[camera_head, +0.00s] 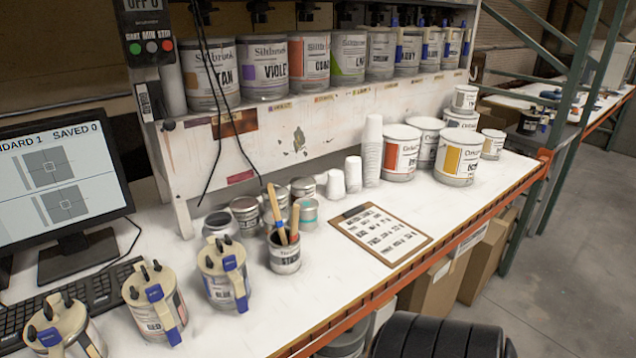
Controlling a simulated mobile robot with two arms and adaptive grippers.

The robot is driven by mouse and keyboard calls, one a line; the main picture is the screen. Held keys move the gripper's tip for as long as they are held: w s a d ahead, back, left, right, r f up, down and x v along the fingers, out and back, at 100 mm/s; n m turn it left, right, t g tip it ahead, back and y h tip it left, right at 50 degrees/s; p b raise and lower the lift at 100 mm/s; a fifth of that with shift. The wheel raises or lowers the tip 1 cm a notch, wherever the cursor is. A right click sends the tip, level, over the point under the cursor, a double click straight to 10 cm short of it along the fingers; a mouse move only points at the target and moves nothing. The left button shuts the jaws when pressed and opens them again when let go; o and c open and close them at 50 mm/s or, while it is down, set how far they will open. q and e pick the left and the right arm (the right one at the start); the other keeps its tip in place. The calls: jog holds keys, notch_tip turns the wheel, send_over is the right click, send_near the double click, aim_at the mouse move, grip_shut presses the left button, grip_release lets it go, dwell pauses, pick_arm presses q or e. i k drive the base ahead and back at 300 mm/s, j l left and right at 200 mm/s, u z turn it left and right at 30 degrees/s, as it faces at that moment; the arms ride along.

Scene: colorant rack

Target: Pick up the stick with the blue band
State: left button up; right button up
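Wooden sticks stand upright, leaning slightly, in a small open can (285,258) near the front edge of the white bench. The left stick (275,208) is the taller one, and the right stick (294,220) stands close beside it. Their lower ends are hidden inside the can. Neither of my grippers can be made out in the head view.
Lidded canisters with blue handles (223,275) stand left of the can. Small tins (245,213) stand behind it. A clipboard (381,236) lies to its right, with paint cans (400,152) and stacked cups (372,150) farther back. A monitor (62,175) stands at left.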

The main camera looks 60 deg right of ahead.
aim_at(270, 189)
jog(key=z, duration=1.7)
jog(key=u, duration=2.25)
jog(key=z, duration=2.25)
jog(key=i+j+u, duration=0.2)
jog(key=j, duration=0.15)
jog(key=k, duration=0.05)
